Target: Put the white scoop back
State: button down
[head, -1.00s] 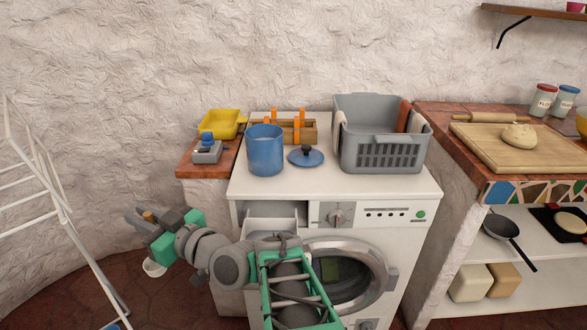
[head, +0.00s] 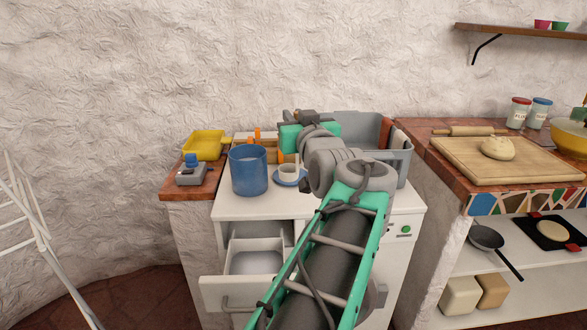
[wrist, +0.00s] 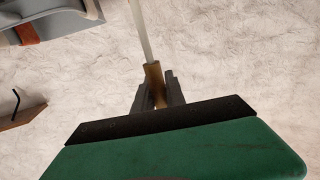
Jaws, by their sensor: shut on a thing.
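My gripper (wrist: 155,92) is shut on the brown grip of the white scoop (wrist: 142,30), whose pale shaft runs up out of the wrist view. In the head view my gripper (head: 297,116) is above the back of the washing machine top, partly hidden by my arm. The scoop's white cup (head: 288,170) hangs below it and overlaps the blue lid (head: 291,181) in the picture; I cannot tell if they touch. An open blue canister (head: 249,172) stands just left. A wooden rack with orange pegs (head: 257,135) is behind, partly hidden.
A grey basket (head: 361,124) stands right of my gripper, partly behind my arm. A yellow tray (head: 205,146) and a grey device with a blue top (head: 191,174) are on the left tiled counter. The washer's drawer (head: 242,288) stands open in front.

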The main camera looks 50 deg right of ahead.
jog(key=w+d+f+b, duration=0.1)
jog(key=w+d+f, duration=0.5)
jog(key=d+f, duration=0.3)
jog(key=shift+f, duration=1.3)
jog(key=shift+f, duration=0.2)
jog(key=c, duration=1.4)
grip_release()
jog(key=shift+r, duration=0.2)
jog(key=v, duration=1.2)
